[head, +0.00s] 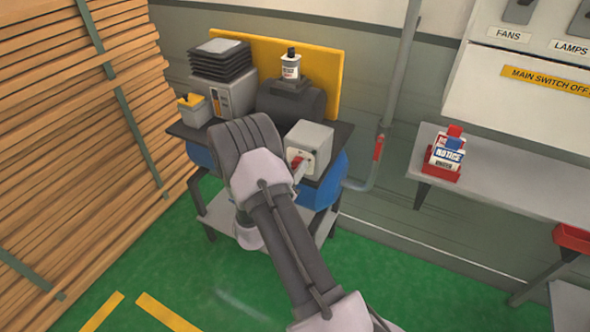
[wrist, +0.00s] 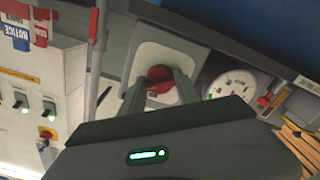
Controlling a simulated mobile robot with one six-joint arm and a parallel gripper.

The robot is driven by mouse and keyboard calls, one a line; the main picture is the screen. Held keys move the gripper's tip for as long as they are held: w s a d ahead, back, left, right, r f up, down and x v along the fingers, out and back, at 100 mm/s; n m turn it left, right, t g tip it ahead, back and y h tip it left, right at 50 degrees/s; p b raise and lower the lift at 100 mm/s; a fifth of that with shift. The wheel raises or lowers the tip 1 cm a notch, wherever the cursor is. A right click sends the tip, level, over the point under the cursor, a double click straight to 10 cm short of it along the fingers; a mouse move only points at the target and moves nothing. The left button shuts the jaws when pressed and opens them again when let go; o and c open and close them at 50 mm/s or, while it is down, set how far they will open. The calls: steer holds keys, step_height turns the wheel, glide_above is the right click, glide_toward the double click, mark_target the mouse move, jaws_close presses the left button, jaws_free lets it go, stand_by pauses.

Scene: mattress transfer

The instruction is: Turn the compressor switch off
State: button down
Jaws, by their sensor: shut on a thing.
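The compressor (head: 333,185) is a blue tank under a dark-topped bench against the wall. Its grey switch box (head: 311,140) stands at the right front of the bench top, with a light face and a red rotary switch. In the wrist view the red switch (wrist: 160,77) sits on the white plate of the box. My gripper (wrist: 160,88) has its two fingers on either side of the red switch, shut on it. In the head view my arm comes up from below and hides part of the box front. The switch's exact turn angle is partly hidden by the fingers.
A pressure gauge (wrist: 232,85) is close beside the switch box. A red-handled pipe (head: 377,150) runs up the wall to the right. A shelf (head: 500,190) holds a red tray with a notice pack (head: 447,152). Stacked timber (head: 70,130) fills the left side.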

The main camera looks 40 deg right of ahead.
steer(key=n, duration=1.1)
steer(key=shift+n, duration=0.3)
stand_by(0.3)
steer(key=c, duration=0.9)
jaws_free()
steer(key=p+v, duration=0.3)
steer(key=v, duration=1.4)
steer(key=shift+s+a, duration=0.1)
steer(key=shift+a, duration=0.1)
